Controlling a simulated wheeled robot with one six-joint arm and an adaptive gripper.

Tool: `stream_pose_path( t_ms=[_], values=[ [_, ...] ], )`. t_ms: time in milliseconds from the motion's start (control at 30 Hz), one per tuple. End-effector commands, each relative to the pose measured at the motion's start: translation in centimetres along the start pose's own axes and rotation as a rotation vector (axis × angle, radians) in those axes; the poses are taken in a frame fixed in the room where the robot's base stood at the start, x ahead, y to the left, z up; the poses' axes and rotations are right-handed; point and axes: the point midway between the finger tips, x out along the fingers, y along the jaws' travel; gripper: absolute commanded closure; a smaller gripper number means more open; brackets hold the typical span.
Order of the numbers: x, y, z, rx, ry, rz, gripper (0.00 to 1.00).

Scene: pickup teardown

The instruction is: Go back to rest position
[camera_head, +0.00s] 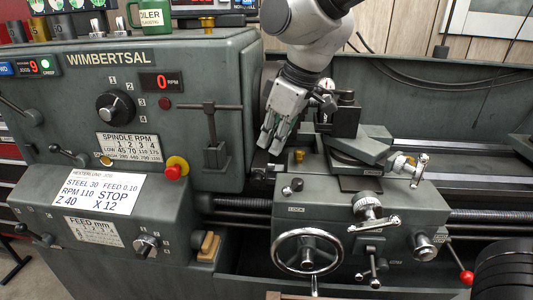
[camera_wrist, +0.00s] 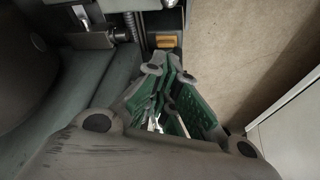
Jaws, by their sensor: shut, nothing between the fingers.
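My gripper (camera_head: 272,143) hangs fingers-down in the head view, in front of the right side of the lathe headstock (camera_head: 217,80) and just left of the tool post (camera_head: 345,116). Its fingers are close together with nothing seen between them. In the wrist view my gripper (camera_wrist: 172,68) fills the lower middle, its green-lined fingers drawn together at the tips. I cannot tell whether the fingertips touch any part of the lathe. My arm comes down from the top of the head view.
The carriage with its handwheel (camera_head: 307,252) stands below right of my gripper. A red emergency button (camera_head: 176,168) is on the headstock. A green oiler mug (camera_head: 150,16) stands on top. A wooden block (camera_head: 208,246) sits low on a ledge. A red-knobbed lever (camera_head: 466,277) sticks out right.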

Motion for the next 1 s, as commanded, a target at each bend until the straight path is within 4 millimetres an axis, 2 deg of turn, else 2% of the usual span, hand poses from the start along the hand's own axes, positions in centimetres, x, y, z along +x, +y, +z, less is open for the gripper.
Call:
stream_pose_path(
  t_ms=[467, 567, 633, 767, 867, 900, 1000],
  values=[
    [-0.2, -0.1, 0.5, 0.045, -0.019, -0.004, 1.00],
    [0.5, -0.6, 3.5, 0.106, -0.099, -0.010, 1.00],
    [-0.4, -0.1, 6.7, 0.170, -0.135, 0.004, 1.00],
    [-3.3, 2.5, 13.1, 0.341, -0.161, 0.054, 1.00],
    [-5.9, 4.4, 18.7, 0.499, -0.159, 0.106, 1.00],
    [-7.0, 4.9, 21.2, 0.567, -0.154, 0.131, 1.00],
    [-9.6, 5.6, 27.2, 0.740, -0.127, 0.200, 1.00]
  ],
)
